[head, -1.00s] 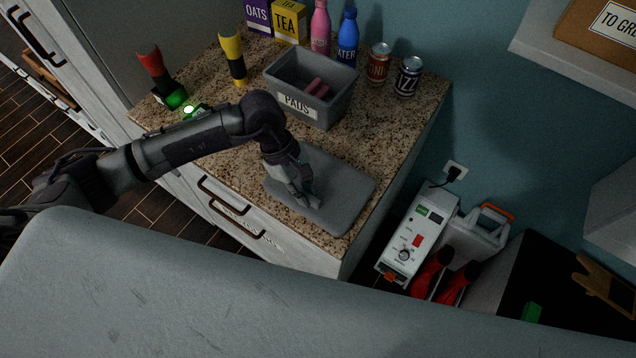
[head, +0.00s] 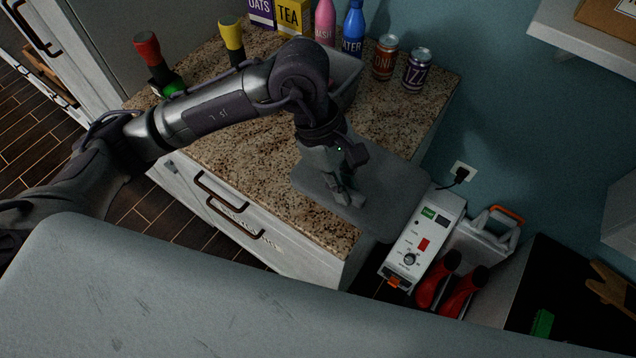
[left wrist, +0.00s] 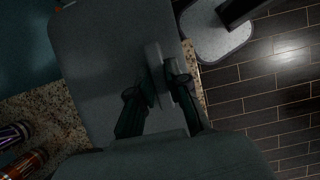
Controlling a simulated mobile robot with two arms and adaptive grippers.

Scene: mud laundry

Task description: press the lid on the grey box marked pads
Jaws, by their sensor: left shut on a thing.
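The grey lid (head: 395,185) is in my left gripper (head: 348,200), which is shut on a raised grip on its top. The lid looks raised above the counter, and its right part overhangs the counter edge in the head view. The left wrist view shows the lid (left wrist: 95,60) filling the middle, with the fingers (left wrist: 160,85) on either side of its grip. The grey box (head: 347,78) stands farther back on the counter. My left arm hides most of it, including its label and inside. My right gripper is in neither view.
The speckled counter (head: 245,165) has clear room at the front. Two cans (head: 385,57) (head: 417,68), pink (head: 325,22) and blue (head: 352,28) bottles, and a yellow tea box (head: 291,17) stand around the box. A white device (head: 425,240) sits low at right.

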